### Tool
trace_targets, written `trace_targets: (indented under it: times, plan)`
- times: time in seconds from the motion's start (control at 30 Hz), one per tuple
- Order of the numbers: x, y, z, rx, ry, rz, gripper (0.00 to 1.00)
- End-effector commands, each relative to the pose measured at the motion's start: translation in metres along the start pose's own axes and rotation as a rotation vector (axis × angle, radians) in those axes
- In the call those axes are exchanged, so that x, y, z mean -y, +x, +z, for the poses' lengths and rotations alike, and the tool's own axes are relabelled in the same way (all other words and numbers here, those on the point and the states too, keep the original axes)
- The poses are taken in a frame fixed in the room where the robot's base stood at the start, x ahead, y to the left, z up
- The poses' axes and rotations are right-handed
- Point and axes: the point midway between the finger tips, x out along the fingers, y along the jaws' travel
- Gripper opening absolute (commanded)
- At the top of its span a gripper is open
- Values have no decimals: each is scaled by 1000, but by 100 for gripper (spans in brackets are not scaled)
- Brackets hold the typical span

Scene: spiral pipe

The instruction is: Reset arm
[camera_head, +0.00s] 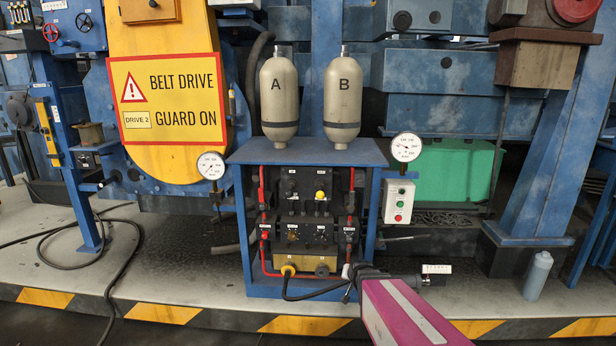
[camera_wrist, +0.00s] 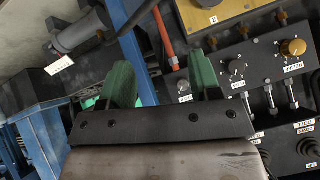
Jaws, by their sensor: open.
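My gripper (camera_wrist: 162,62) shows in the wrist view with two green fingers spread apart. No object is held between them. A red pipe (camera_wrist: 165,38) and part of the blue frame lie beyond the gap. In the head view my magenta arm comes up from the bottom edge, with its dark end in front of the lower right of the control cabinet. The fingers cannot be made out there.
A blue cabinet (camera_head: 240,152) holds a black valve panel (camera_head: 305,205) with knobs and carries cylinders A (camera_head: 279,95) and B (camera_head: 343,95). Gauges (camera_head: 406,147) flank it. A button box (camera_head: 398,203) hangs at right. A bottle (camera_head: 537,276) stands on the floor.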

Motion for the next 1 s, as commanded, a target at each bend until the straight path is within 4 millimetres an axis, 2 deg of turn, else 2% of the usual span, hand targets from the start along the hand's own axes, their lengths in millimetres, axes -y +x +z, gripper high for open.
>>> trace_targets:
  times: [0.03,0.3,0.5,0.67,1.0]
  plan:
    - [-3,-16,9,69,-26,18,58]
    - [-23,-89,60,482,-170,105,58]
    - [-33,-132,82,691,-230,136,58]
    - [-35,-145,88,751,-245,144,58]
    - [-35,-145,88,756,-245,144,58]
